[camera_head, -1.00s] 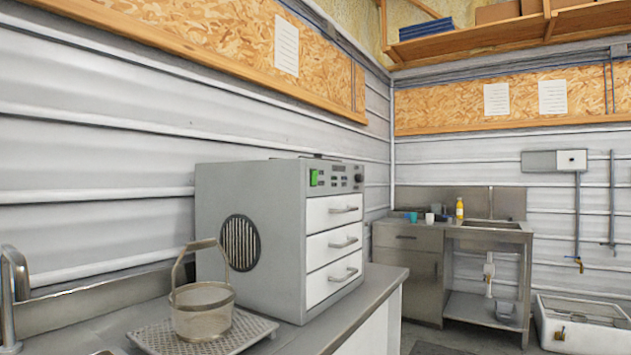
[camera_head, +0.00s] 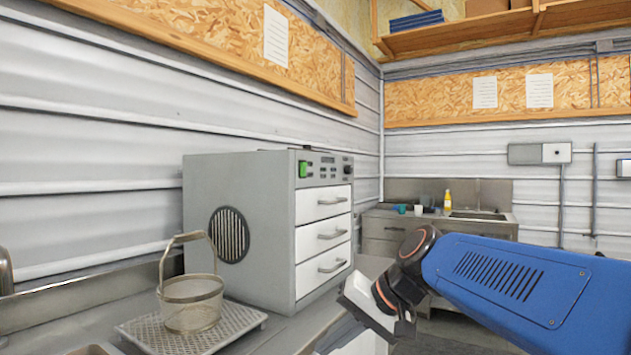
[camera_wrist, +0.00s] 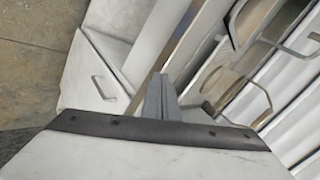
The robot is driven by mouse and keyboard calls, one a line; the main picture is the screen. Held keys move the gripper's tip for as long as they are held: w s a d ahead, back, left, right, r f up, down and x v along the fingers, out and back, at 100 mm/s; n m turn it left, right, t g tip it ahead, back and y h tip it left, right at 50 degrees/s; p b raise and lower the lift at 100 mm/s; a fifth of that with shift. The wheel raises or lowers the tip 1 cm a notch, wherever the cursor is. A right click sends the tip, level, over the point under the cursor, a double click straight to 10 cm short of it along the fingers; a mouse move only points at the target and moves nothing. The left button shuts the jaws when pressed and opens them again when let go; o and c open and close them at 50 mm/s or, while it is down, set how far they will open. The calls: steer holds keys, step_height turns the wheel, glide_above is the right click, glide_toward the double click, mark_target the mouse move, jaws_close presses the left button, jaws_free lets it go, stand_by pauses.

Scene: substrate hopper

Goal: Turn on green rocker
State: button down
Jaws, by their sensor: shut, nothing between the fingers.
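The green rocker (camera_head: 303,169) is a small switch at the left end of the control strip on top of the grey drawer unit's front. The grey unit (camera_head: 240,205) stands on the bench with three white drawers below the strip. In the head view my blue arm reaches in from the right, its wrist below and to the right of the unit. My gripper shows in the wrist view (camera_wrist: 160,97), its grey fingers together and empty. It is apart from the rocker, which is not visible in the wrist view.
A wire basket (camera_head: 191,300) with a tall handle stands on a perforated tray (camera_head: 240,328) left of the unit. The steel bench (camera_head: 75,318) runs along the wall. A sink counter (camera_head: 385,225) with cups and a yellow bottle (camera_head: 447,201) is at the back. Space above the bench front is open.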

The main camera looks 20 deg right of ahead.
mark_target(305, 164)
steer(key=w+d+r+m+t+y, duration=0.25)
steer(key=w+r, duration=0.35)
steer(key=r, duration=0.3)
steer(key=w+d+r+m+t+y, duration=0.15)
steer(key=w+d+r, duration=0.25)
steer(key=w+r, duration=0.4)
steer(key=w+d+r+t+y, duration=0.1)
steer(key=w+d+r+t, duration=0.1)
steer(key=d+r, duration=0.3)
steer(key=w+d+r+m+t+y, duration=0.1)
steer(key=d+r, duration=0.4)
steer(key=r, duration=0.5)
steer(key=shift+w+d+t, duration=0.15)
steer(key=shift+w+t, duration=0.4)
steer(key=shift+t, duration=0.25)
steer(key=x, duration=1.3)
steer(key=shift+w+r, duration=0.1)
steer(key=shift+w, duration=0.05)
steer(key=shift+w+a+r, duration=0.1)
steer(key=shift+w+a, duration=0.15)
steer(key=shift+a, duration=0.15)
